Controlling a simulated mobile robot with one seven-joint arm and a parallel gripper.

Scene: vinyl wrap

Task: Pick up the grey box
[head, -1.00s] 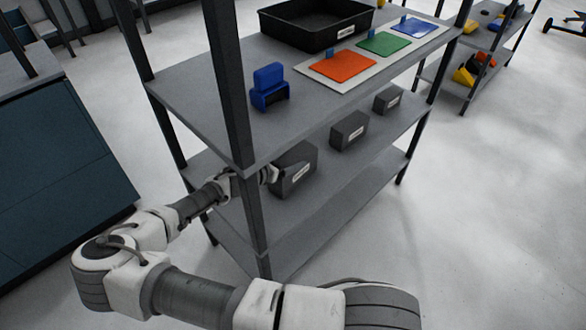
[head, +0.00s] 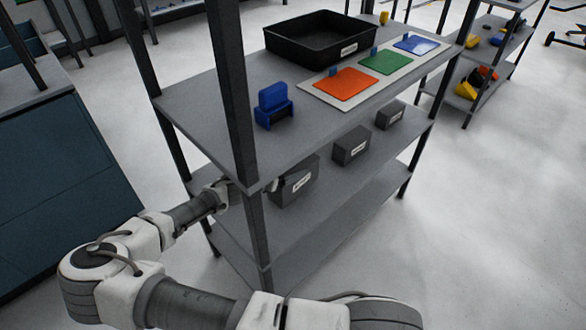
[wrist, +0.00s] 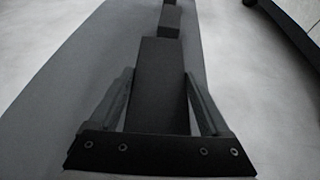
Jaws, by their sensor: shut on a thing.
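The nearest and largest grey box (head: 299,184), dark grey with a white label, is on the middle shelf of the rack, partly under the top shelf. My gripper (head: 273,186) is at its left end in the head view, mostly hidden by the top shelf and a rack post. In the wrist view the box (wrist: 163,75) lies between the two fingers of my gripper (wrist: 161,88), one on each long side. The gripper is shut on it. I cannot tell whether the box touches the shelf.
Two smaller grey boxes stand behind it in a row, a middle one (head: 351,146) and a small one (head: 390,115). The top shelf (head: 205,101), close above, holds a black tray (head: 310,47), a blue part (head: 273,107) and coloured plates. A dark post (head: 230,85) stands near my arm.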

